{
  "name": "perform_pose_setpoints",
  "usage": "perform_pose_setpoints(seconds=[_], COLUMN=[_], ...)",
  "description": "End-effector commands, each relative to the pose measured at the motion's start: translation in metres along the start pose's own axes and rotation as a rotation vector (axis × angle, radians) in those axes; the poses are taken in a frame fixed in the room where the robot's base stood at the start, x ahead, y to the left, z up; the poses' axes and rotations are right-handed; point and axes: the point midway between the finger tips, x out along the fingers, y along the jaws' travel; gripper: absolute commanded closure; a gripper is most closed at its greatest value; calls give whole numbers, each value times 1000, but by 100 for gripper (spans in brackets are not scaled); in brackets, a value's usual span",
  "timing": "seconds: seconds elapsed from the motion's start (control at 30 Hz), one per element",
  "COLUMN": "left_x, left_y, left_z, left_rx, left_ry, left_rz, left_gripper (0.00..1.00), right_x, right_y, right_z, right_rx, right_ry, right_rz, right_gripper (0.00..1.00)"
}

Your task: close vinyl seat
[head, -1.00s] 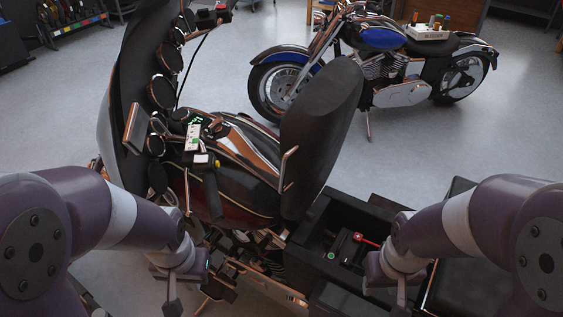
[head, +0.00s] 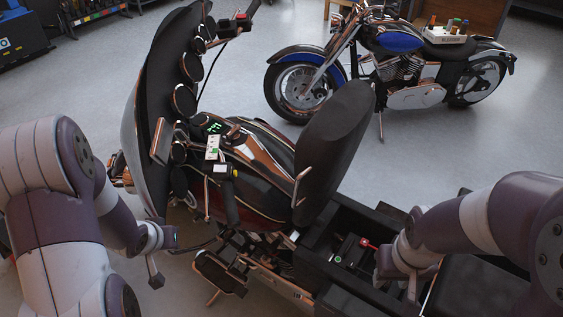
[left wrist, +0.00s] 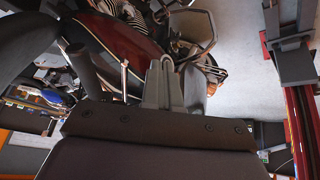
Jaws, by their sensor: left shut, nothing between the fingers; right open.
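The black vinyl seat (head: 338,145) of the near motorcycle stands tipped up on its edge in the head view. The open bay (head: 335,245) below it shows, with a red-capped part (head: 366,243) inside. My left gripper (head: 155,275) hangs left of the motorcycle, apart from the seat, and its shut fingers also show in the left wrist view (left wrist: 163,85), empty. My right gripper (head: 400,290) is beside the bay at the lower right, below the seat and not touching it. Its fingertips are partly cut off or hidden.
The near motorcycle's tank (head: 255,155) and handlebar area lie left of the seat. A blue and black motorcycle (head: 400,65) stands behind, with a white box of bottles (head: 446,38) on its seat. The grey floor between them is clear.

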Motion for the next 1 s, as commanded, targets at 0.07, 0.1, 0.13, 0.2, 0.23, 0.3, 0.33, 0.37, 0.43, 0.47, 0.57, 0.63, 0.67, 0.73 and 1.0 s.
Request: perform_pose_setpoints(seconds=[0.07,0.1,0.13,0.2,0.23,0.3,0.33,0.37,0.43,0.47,0.57,0.63,0.67,0.73,1.0], left_x=[-6,-12,-20,-47,-60,-93,-105,-114,-127,-128,-126,-125,-124,-120,-106], left_y=[24,45,62,100,114,135,140,143,147,148,156,166,172,186,238], left_z=[-32,-43,-49,-54,-55,-58,-58,-59,-61,-62,-66,-70,-72,-78,-98], left_rx=[-93,-151,-197,-297,-332,-404,-433,-465,-530,-546,-560,-558,-558,-557,-556], left_ry=[162,224,253,258,238,177,148,118,75,65,51,51,50,50,52], left_rz=[225,384,512,816,935,1155,1225,1280,1351,1357,1358,1358,1358,1357,1355], left_gripper=[100,100,100,100,100,100,100,100,100,100,100,100,100,100,100], right_x=[-19,-22,-22,-21,-19,-18,-18,-18,-18,-19,-22,-25,-27,-32,-47], right_y=[0,0,0,0,0,0,0,0,0,0,0,0,0,0,0], right_z=[-2,-2,-2,-2,-2,-2,-2,-2,-2,-2,-2,-3,-3,-4,-5], right_rx=[0,0,0,0,0,0,0,0,0,0,0,0,0,0,0], right_ry=[-1,-1,-1,-1,-1,-1,-1,-1,-1,-1,-1,-1,-1,-1,-1], right_rz=[0,0,0,0,0,0,0,0,0,0,0,0,0,0,0], right_gripper=[57,57,57,57,57,57,57,57,57,57,57,57,57,57,57])
